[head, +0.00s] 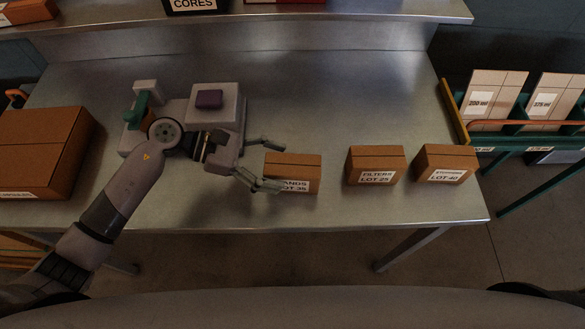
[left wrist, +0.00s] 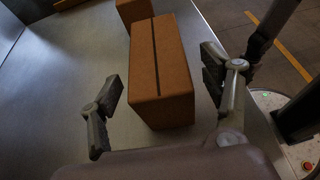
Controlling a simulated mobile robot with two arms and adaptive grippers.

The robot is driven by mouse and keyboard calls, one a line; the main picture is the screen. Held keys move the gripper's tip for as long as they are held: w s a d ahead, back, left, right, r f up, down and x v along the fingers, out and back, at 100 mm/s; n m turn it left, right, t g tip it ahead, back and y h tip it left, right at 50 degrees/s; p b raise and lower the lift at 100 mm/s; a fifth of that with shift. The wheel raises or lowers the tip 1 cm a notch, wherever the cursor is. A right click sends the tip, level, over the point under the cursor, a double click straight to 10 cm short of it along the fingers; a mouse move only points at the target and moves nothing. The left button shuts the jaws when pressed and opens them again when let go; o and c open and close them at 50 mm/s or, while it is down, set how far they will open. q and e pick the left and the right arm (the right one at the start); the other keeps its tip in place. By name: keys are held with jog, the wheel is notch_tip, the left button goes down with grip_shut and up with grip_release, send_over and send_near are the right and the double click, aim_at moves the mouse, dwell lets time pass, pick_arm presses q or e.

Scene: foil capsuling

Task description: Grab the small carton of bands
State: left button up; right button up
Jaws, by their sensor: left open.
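The small carton of bands (head: 298,168) stands on the metal table near its front edge. Its label reads "ANDS LOT 35", with the first letter hidden behind a finger. My left gripper (head: 270,164) is open at the carton's left end. In the left wrist view the carton (left wrist: 160,75) lies between the two open fingers of the left gripper (left wrist: 166,112), with its near end reaching between them. There is a gap on the left finger's side, and I cannot tell whether either finger touches it. My right gripper is not in view.
To the right on the table (head: 340,100) stand a filters carton (head: 376,165) and another small carton (head: 446,164). A big carton (head: 42,150) sits at the left. A grey machine (head: 228,110) with a purple top is behind my left wrist. The table's back middle is clear.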

aim_at(292, 169)
pick_arm(q)
jog(key=p+x, duration=0.1)
jog(key=x, duration=0.2)
jog(key=shift+d+r+p, duration=0.1)
jog(key=shift+d+p, duration=0.3)
jog(key=shift+d, duration=0.05)
jog(key=shift+d+f, duration=0.25)
jog(key=shift+a, duration=0.1)
jog(key=shift+c, duration=0.2)
jog(key=shift+c, duration=1.4)
jog(key=c, duration=1.1)
